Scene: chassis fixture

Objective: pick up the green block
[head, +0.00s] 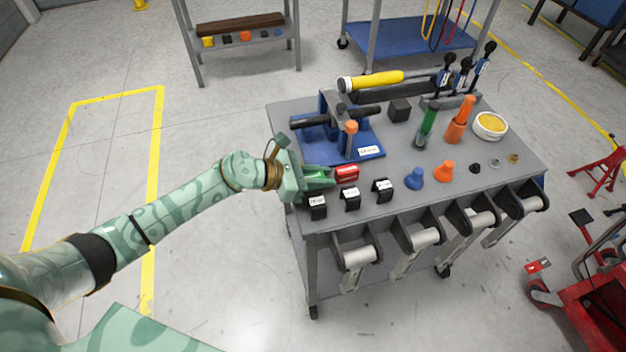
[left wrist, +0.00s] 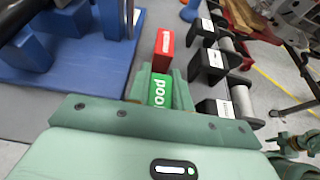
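The green block (left wrist: 160,90), with white lettering on top, lies between the two fingers of my left gripper (left wrist: 162,93) in the left wrist view. In the head view my left gripper (head: 320,178) is low over the near left part of the cart top, and the green block (head: 317,173) shows partly between its fingers. The fingers lie close along both sides of the block; I cannot tell whether they press on it. A red block (head: 347,173) sits just beyond the fingertips. Green parts that look like my right arm show at the lower right of the left wrist view; its fingers are unclear.
A blue fixture (head: 365,150) stands behind the blocks on the grey cart (head: 450,185). Several black labelled holders (head: 351,200) line the near edge. Blue (head: 414,180) and orange (head: 444,172) cone-shaped pieces stand to the right. Rollers hang below the front edge.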

